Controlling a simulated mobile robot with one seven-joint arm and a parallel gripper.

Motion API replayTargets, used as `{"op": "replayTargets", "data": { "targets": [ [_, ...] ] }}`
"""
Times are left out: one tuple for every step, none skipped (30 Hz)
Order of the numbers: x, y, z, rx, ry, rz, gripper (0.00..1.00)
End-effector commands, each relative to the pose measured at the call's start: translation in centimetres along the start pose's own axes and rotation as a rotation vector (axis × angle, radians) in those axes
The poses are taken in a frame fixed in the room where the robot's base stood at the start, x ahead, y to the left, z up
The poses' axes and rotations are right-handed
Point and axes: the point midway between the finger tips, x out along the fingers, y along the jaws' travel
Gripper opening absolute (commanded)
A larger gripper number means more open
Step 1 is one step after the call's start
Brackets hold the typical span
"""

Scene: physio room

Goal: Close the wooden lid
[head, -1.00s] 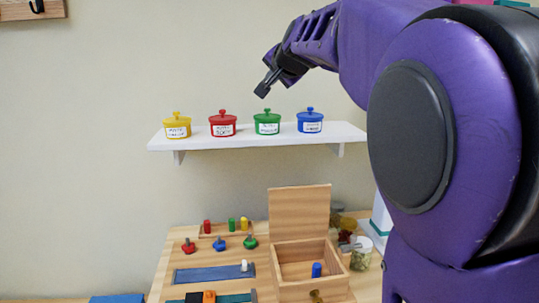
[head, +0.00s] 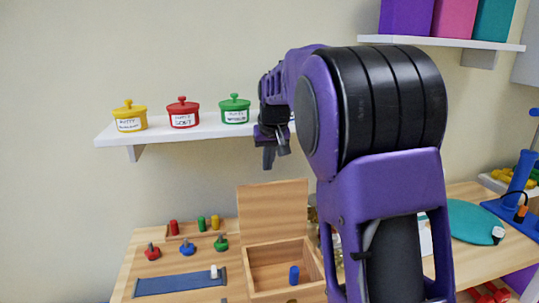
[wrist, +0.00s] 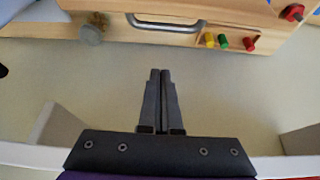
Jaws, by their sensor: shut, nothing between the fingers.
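The wooden lid (head: 272,210) stands upright, hinged open at the back of the wooden box (head: 260,296) on the table. Inside the box is a blue peg (head: 294,275). My gripper (head: 269,158) is in front of the wall shelf, above the lid's top edge and apart from it. In the wrist view its two fingers (wrist: 160,78) are together with nothing between them. My arm hides the area just right of the box.
The wall shelf (head: 150,133) bears yellow (head: 129,117), red (head: 183,114) and green (head: 235,110) pots, close to my gripper. Several pegs and knobs and a blue strip (head: 180,283) lie left of the box. A teal disc (head: 475,222) lies at right.

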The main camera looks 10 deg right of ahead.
Motion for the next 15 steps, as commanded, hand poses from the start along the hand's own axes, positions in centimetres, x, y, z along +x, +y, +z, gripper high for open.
{"op": "replayTargets", "data": {
  "targets": [
    [1.5, 0.0, 0.1, 0.000, -0.003, 0.001, 0.00],
    [2.1, 0.0, 0.1, 0.000, -0.003, 0.001, 0.00],
    [3.0, 0.0, 0.1, 0.000, -0.003, 0.001, 0.00],
    [3.5, 0.0, 0.1, 0.000, -0.002, 0.001, 0.00],
    [4.0, 0.0, 0.1, 0.001, -0.001, 0.000, 0.00],
    [3.1, 0.0, 0.8, 0.001, 0.003, -0.001, 0.00],
    [3.0, 0.0, 1.3, 0.001, 0.003, 0.000, 0.00],
    [2.8, 0.0, 1.7, 0.001, 0.003, 0.000, 0.00],
    [2.7, 0.0, 2.1, 0.001, 0.004, 0.000, 0.00],
    [2.5, 0.0, 2.5, 0.001, 0.003, 0.000, 0.00],
    [2.5, 0.0, 2.7, 0.001, 0.003, 0.000, 0.00],
    [2.4, 0.0, 3.0, 0.001, 0.003, 0.000, 0.00],
    [2.3, 0.0, 3.2, 0.001, 0.002, 0.000, 0.00],
    [2.2, 0.0, 3.4, 0.001, 0.003, 0.000, 0.00],
    [2.1, 0.0, 3.5, 0.001, 0.002, 0.000, 0.00]
  ]
}}
